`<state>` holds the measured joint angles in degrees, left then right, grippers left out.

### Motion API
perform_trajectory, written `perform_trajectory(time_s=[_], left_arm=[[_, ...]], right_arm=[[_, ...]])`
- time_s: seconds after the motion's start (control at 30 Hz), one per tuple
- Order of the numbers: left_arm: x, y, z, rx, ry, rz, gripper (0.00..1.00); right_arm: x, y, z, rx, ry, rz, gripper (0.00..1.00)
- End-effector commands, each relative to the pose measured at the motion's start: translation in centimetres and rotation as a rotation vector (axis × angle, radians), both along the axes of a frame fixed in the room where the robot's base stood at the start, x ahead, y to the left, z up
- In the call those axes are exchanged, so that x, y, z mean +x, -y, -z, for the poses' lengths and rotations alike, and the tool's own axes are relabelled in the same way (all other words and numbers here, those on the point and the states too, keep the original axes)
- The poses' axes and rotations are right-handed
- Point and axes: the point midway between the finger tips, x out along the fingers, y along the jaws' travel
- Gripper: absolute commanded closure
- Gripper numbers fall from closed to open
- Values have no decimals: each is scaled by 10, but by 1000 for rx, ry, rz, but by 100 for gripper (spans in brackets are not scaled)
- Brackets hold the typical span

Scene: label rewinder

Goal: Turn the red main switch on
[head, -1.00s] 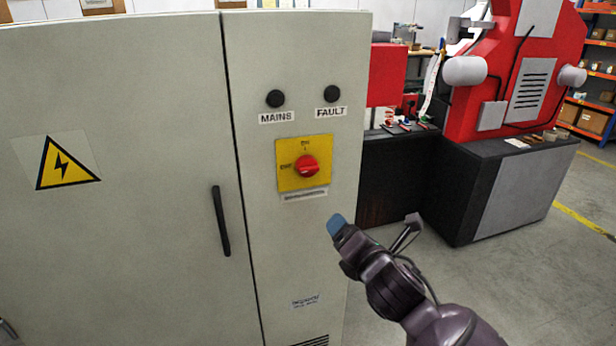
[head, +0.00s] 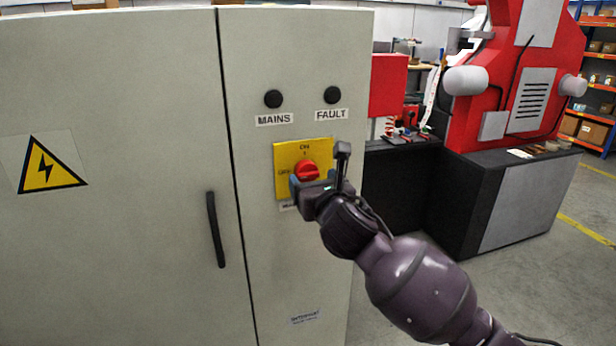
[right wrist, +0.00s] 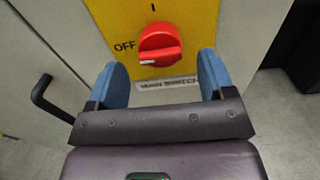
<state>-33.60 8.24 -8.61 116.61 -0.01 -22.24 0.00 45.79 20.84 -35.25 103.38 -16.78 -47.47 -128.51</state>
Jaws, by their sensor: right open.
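The red main switch (head: 306,171) is a round knob on a yellow plate (head: 288,154) on the grey cabinet's narrow right panel. In the right wrist view the red switch (right wrist: 159,44) has its white mark pointing left, towards the OFF label. My right gripper (head: 316,180) is at the plate, just in front of the knob's lower part. Its blue fingertips (right wrist: 162,80) are open, one to each side below the knob, with nothing between them. Whether they touch the plate I cannot tell. My left gripper is not in view.
The grey cabinet (head: 120,110) has a black door handle (head: 215,230) left of the switch. Two dark round lamps, MAINS (head: 273,99) and FAULT (head: 332,95), sit above it. A red machine (head: 510,80) on a dark base stands to the right. Floor between is clear.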

Motion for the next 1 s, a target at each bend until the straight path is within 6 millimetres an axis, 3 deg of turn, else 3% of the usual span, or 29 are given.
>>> perform_trajectory(time_s=[0.1, 0.3, 0.67, 1.0], left_arm=[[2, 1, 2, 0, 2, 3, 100], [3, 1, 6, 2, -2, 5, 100], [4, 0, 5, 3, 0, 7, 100], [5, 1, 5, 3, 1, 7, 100]], right_arm=[[18, -6, 2, 2, -3, 1, 25], [34, -11, 2, 2, -3, 0, 25], [38, -12, 0, 2, -1, 0, 25], [38, -12, 0, 2, -1, 0, 74]])
